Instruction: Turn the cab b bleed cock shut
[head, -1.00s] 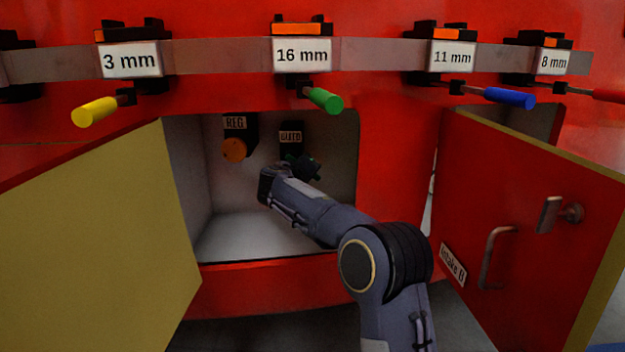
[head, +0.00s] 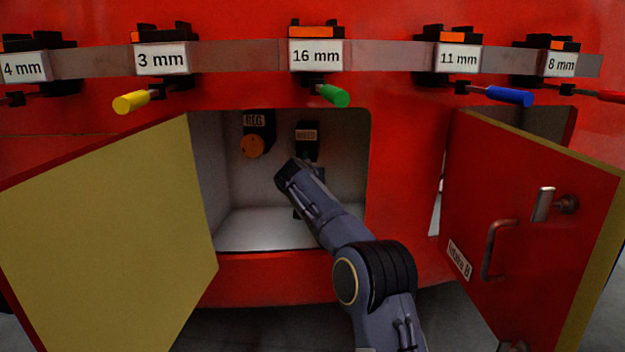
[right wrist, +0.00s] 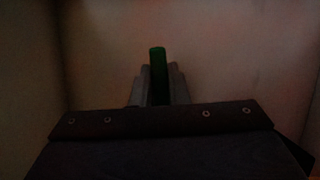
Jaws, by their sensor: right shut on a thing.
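The bleed cock's black body (head: 306,150) with a small blurred label is on the back wall of the open compartment. Its green handle (right wrist: 158,60) stands upright in the right wrist view. My right gripper (right wrist: 159,90) is shut on that handle, with one grey finger on each side. In the head view my right wrist hides most of the handle and the fingers. How far the cock is turned is hard to tell. My left gripper is not in view.
An orange regulator knob (head: 252,146) sits left of the cock. A yellow-faced door (head: 105,225) stands open at left, and a red door (head: 520,225) marked Intake B stands open at right. Tools with coloured handles, such as a green one (head: 333,95), hang above.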

